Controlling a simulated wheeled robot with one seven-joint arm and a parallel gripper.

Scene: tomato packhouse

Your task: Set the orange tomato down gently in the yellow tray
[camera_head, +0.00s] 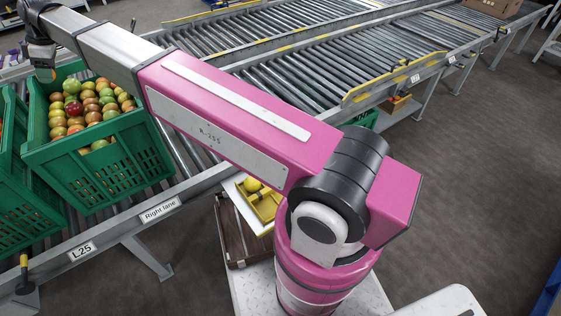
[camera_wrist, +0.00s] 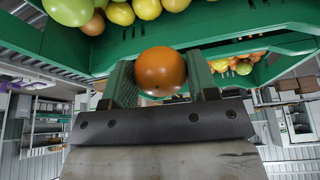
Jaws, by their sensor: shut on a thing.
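An orange tomato (camera_wrist: 161,71) is between the two fingers of my gripper (camera_wrist: 160,80) in the wrist view. The gripper is shut on it. In the head view my gripper (camera_head: 43,70) is at the upper left, above the far edge of a green crate, and the tomato is hard to make out there. The yellow tray (camera_head: 268,209) is below the middle of the head view, close to my base and well away from the gripper. My arm hides part of it. Yellow fruit (camera_head: 252,184) shows in it.
The green crate (camera_head: 105,165) holds many red, green and orange tomatoes and stands on a roller conveyor (camera_head: 300,62). Another green crate (camera_head: 22,205) stands to its left. Grey floor (camera_head: 470,150) is open at right.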

